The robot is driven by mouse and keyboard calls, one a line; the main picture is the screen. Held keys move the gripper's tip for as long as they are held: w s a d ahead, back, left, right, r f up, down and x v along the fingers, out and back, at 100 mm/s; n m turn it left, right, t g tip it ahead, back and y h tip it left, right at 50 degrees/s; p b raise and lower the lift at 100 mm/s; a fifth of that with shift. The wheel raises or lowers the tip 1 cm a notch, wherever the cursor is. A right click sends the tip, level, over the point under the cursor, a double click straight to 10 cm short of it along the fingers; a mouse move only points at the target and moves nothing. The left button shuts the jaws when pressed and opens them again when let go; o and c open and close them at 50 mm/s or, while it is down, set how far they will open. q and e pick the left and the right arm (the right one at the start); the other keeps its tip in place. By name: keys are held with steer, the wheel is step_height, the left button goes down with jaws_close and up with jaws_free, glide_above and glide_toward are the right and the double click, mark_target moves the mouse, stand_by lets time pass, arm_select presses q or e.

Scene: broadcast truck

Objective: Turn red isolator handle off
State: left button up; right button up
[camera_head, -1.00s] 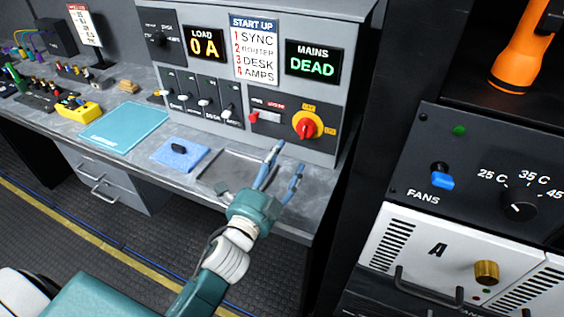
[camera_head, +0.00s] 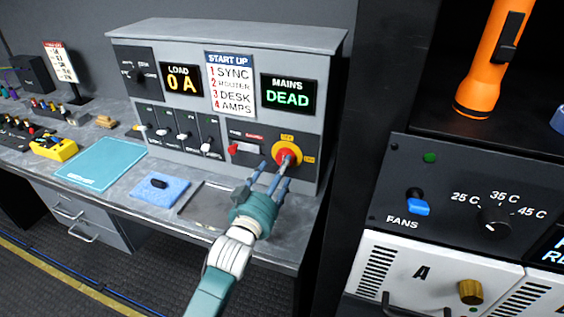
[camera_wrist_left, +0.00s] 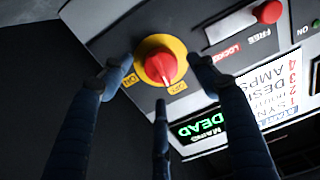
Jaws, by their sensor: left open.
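The red isolator handle (camera_head: 284,158) sits on a round yellow plate (camera_head: 290,146) at the lower right of the grey power panel (camera_head: 225,137). In the left wrist view the red handle (camera_wrist_left: 161,67) and yellow plate (camera_wrist_left: 145,47) show upside down between my fingers. My left gripper (camera_head: 271,172) is in front of the handle with its blue fingers spread. In the left wrist view the open fingers (camera_wrist_left: 160,75) stand on both sides of the plate, with a third finger below. I cannot tell whether they touch it. The display (camera_head: 288,95) reads MAINS DEAD. My right gripper is not in view.
A red knob (camera_head: 233,149) by the LOCKED label sits left of the isolator. A row of breaker switches (camera_head: 183,131) is further left. A grey tray (camera_head: 208,205) and blue cloth (camera_head: 160,190) lie on the desk below. A dark rack (camera_head: 455,190) stands close on the right.

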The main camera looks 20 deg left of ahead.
arm_select(q)
steer(key=shift+w, duration=1.9)
steer(key=c, duration=1.2)
steer(key=shift+o, duration=0.2)
steer(key=shift+d+f+n+p, duration=0.1)
steer(key=shift+n+p, duration=0.4)
steer(key=shift+n, duration=0.2)
steer(key=o, duration=1.2)
steer(key=shift+c, duration=0.2)
